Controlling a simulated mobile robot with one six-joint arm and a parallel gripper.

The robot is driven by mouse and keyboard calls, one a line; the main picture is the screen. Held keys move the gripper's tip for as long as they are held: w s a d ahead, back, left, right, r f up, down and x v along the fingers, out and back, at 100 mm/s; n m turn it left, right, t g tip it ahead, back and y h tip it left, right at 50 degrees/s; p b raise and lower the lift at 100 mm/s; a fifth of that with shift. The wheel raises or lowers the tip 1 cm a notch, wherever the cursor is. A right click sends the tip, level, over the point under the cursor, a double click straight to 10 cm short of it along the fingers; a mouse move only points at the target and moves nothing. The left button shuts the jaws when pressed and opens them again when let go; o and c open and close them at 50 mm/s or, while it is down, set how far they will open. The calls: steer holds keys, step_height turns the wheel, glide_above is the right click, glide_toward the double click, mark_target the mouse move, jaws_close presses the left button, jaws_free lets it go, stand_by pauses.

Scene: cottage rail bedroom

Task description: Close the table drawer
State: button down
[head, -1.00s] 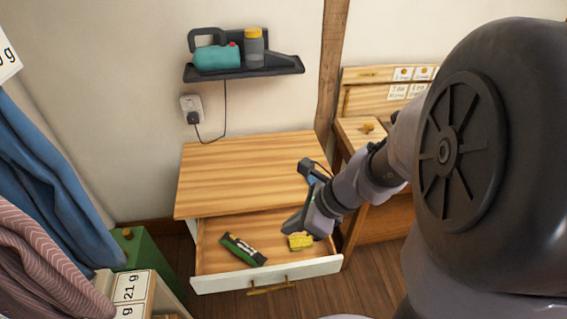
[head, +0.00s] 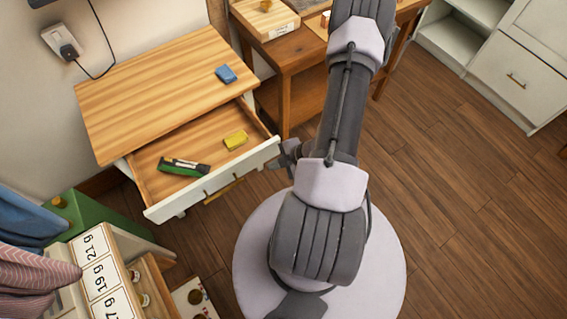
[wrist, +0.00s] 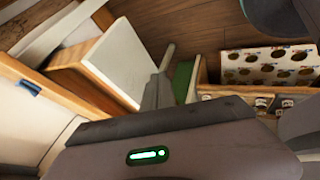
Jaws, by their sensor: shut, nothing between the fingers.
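The table (head: 150,85) has a wooden top and its drawer stands open, with a white front (head: 255,157) and a brass handle (head: 222,190). Inside the drawer lie a green and black packet (head: 183,167) and a yellow block (head: 236,139). My gripper (head: 287,153) is just right of the drawer front's right end, partly hidden behind my arm; I cannot tell whether it touches. In the wrist view my gripper (wrist: 158,82) is shut and empty, with what looks like the drawer's white front (wrist: 120,62) beside it.
A small blue object (head: 226,73) lies on the tabletop. A wooden desk (head: 290,55) stands to the right, with white cabinets (head: 520,75) beyond. A green box (head: 90,215) and hanging clothes (head: 30,215) are at the left. Bare wood floor (head: 450,190) lies to the right.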

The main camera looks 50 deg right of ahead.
mark_target(259, 159)
steer(key=shift+w+d+f+b, duration=0.15)
steer(key=shift+w+d, duration=0.15)
steer(key=shift+w, duration=0.75)
steer(key=shift+w+d+b, duration=0.15)
steer(key=shift+w+d, duration=0.1)
steer(key=shift+w, duration=0.75)
